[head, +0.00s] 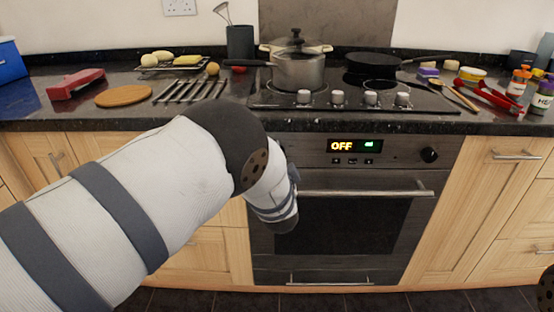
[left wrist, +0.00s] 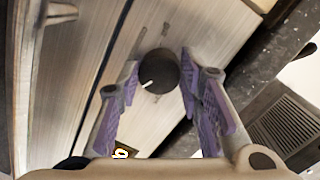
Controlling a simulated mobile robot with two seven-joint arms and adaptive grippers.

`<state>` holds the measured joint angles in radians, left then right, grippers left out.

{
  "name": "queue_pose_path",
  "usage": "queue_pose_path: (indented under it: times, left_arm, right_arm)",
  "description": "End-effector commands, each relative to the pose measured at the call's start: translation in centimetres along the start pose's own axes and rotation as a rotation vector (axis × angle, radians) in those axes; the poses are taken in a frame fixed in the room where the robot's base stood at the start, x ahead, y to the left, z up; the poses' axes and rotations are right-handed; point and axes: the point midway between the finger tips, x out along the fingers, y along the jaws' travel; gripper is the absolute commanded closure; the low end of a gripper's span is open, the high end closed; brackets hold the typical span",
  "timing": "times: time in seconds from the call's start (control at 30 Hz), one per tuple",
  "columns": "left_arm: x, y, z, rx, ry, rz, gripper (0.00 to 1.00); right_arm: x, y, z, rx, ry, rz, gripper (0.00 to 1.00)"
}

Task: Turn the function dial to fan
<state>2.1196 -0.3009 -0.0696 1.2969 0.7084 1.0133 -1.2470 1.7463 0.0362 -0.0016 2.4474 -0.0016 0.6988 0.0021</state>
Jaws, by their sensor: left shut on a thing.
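The function dial (left wrist: 160,68) is a round dark knob on the oven's front panel, seen in the left wrist view. Its white pointer mark faces lower left in that picture. My left gripper (left wrist: 158,66) is shut on the dial, with a purple-padded finger on each side of it. In the head view my left arm hides this dial and the gripper. The oven display (head: 354,146) reads OFF in yellow beside a small green sign. A corner of the display shows at the bottom of the left wrist view (left wrist: 122,153).
The other oven knob (head: 429,155) sits right of the display. The oven door handle (head: 365,192) runs below the panel. The dark worktop (head: 300,121) overhangs above, with the hob, a lidded pot (head: 298,70) and a frying pan (head: 376,62).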

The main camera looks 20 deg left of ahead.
Motion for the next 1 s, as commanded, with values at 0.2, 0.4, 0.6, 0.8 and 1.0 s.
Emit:
queue_pose_path:
  times: [0.2, 0.4, 0.6, 0.8, 1.0]
  left_arm:
    - [-0.01, 0.11, 0.13, 0.057, -0.006, -0.003, 0.95]
    - [-0.03, 0.08, 0.12, 0.071, -0.007, -0.004, 0.95]
    - [-0.03, 0.06, 0.12, 0.072, -0.008, -0.005, 0.95]
    - [-0.02, 0.06, 0.13, 0.071, -0.008, -0.005, 0.49]
    - [-0.01, 0.03, 0.07, 0.071, -0.006, -0.005, 0.46]
  right_arm:
    - [0.28, 0.01, 0.12, 0.000, -0.007, 0.000, 0.60]
    - [0.32, 0.01, 0.13, 0.000, -0.008, 0.000, 0.60]
    - [0.31, 0.01, 0.13, -0.001, -0.007, 0.000, 0.60]
    - [0.31, 0.01, 0.13, -0.001, -0.007, 0.000, 0.60]
    - [0.30, 0.01, 0.13, -0.001, -0.007, 0.000, 0.60]
